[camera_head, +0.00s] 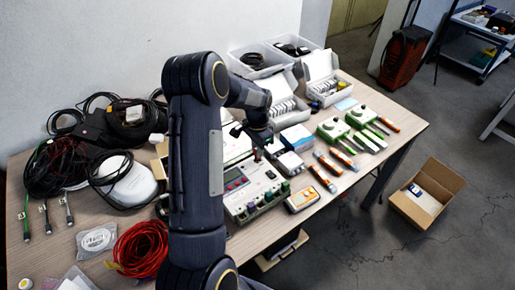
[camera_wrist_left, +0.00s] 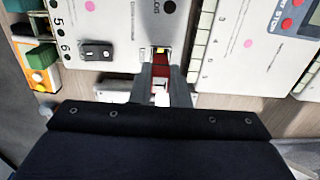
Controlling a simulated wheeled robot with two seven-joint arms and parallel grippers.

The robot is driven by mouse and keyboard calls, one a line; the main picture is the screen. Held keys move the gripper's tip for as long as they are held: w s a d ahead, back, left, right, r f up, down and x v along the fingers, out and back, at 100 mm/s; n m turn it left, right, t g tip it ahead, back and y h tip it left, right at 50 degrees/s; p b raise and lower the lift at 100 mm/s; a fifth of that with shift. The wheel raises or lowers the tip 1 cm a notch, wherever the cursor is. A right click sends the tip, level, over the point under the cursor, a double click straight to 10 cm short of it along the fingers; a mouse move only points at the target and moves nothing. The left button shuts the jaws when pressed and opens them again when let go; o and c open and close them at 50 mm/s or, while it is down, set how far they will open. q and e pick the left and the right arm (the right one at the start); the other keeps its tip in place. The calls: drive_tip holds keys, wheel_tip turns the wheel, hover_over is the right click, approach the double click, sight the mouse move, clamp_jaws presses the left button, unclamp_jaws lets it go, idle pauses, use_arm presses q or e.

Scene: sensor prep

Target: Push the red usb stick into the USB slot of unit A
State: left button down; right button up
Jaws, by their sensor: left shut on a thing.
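My left gripper (camera_head: 258,150) is shut on the red usb stick (camera_wrist_left: 160,74), which sits between its fingers. The stick's yellowish front end points at a white instrument panel (camera_wrist_left: 115,28) with printed numbers and a small grey socket. Whether the tip is inside an opening I cannot tell. In the head view the stick (camera_head: 257,156) is a small dark red spot above the units, mostly hidden by the gripper. A white unit with a red display (camera_head: 236,184) stands below it. I cannot read which unit is marked A. My right gripper is not in view.
Dark cables and a coil of red cable (camera_head: 141,246) lie at the left. An orange-white meter (camera_head: 303,199), pens and green boards (camera_head: 334,129) lie to the right. White bins (camera_head: 268,58) stand at the back. An open cardboard box (camera_head: 427,193) is on the floor.

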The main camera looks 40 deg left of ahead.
use_arm(q)
drive_tip(key=shift+f+b, duration=1.05)
drive_tip(key=shift+f, duration=0.05)
idle(3.0)
drive_tip(key=c, duration=1.1)
unclamp_jaws()
drive_tip(key=shift+c, duration=0.2)
drive_tip(key=shift+r, duration=0.15)
drive_tip(key=shift+r+p, duration=2.4)
drive_tip(key=shift+r, duration=1)
